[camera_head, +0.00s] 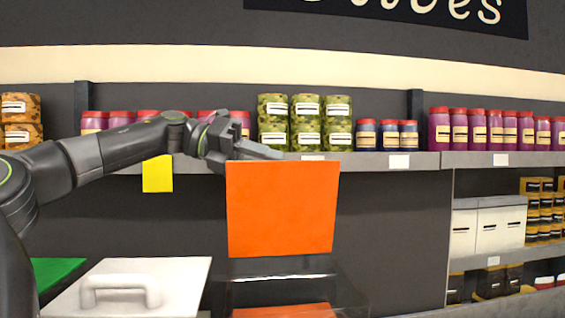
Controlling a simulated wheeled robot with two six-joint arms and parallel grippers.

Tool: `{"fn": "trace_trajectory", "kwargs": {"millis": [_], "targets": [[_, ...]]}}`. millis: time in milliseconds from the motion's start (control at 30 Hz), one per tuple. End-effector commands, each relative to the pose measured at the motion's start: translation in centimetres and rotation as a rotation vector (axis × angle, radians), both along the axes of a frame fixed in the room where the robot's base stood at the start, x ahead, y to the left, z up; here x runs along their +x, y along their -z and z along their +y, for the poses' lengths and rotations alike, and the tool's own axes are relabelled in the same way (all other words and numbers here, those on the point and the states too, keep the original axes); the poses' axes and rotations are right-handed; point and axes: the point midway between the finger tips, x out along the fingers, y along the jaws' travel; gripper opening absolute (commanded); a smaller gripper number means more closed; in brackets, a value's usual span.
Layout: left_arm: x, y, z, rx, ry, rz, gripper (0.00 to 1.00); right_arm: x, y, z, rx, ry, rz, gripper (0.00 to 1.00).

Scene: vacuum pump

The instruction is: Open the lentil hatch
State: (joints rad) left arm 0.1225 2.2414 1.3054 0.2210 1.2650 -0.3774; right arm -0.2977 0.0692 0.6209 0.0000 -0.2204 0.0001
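An orange square panel (282,207) stands nearly upright in the middle of the head view. Below it is a dark, see-through bin (345,292) with an orange patch low inside. I cannot tell whether the panel is the lentil hatch. My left gripper (268,152) reaches in from the left at the panel's top edge, its fingers pointing right. It overlaps the top edge in the picture; contact is unclear, and so is the gap between its fingers. My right gripper is not in view.
A white lid with a handle (180,288) lies flat left of the bin, with a green surface (55,270) further left. A yellow card (157,174) hangs from the shelf (372,162) behind, which carries several jars and cans. White boxes (488,228) stand at the right.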

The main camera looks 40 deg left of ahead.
Motion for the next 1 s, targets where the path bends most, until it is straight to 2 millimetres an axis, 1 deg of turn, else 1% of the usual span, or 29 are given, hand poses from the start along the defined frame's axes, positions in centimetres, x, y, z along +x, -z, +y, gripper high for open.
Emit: {"fn": "trace_trajectory", "kwargs": {"millis": [100, 200, 367, 567, 600, 700, 800, 1000], "targets": [[0.9, 0.3, -1.3, 0.000, 0.001, 0.003, 0.25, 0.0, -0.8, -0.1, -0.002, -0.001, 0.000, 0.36], [1.4, 0.6, -2.0, 0.000, 0.001, 0.003, 0.25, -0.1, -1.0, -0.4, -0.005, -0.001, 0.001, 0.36], [1.8, 0.9, -2.5, 0.000, -0.001, 0.000, 0.25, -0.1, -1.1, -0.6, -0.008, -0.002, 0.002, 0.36], [1.8, 0.9, -2.5, 0.000, -0.001, -0.001, 0.25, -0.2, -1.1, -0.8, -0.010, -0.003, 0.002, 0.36], [1.8, 0.9, -2.5, 0.000, -0.001, -0.001, 0.24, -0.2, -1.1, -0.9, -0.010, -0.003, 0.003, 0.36], [1.8, 0.9, -2.5, 0.000, -0.001, -0.001, 0.11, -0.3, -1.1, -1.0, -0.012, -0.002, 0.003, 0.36], [1.8, 0.9, -2.5, 0.000, -0.001, -0.001, 0.00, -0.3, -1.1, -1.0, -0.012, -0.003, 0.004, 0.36], [1.8, 0.9, -2.5, 0.000, -0.001, -0.001, 0.00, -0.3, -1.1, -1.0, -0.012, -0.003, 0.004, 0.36]]}}
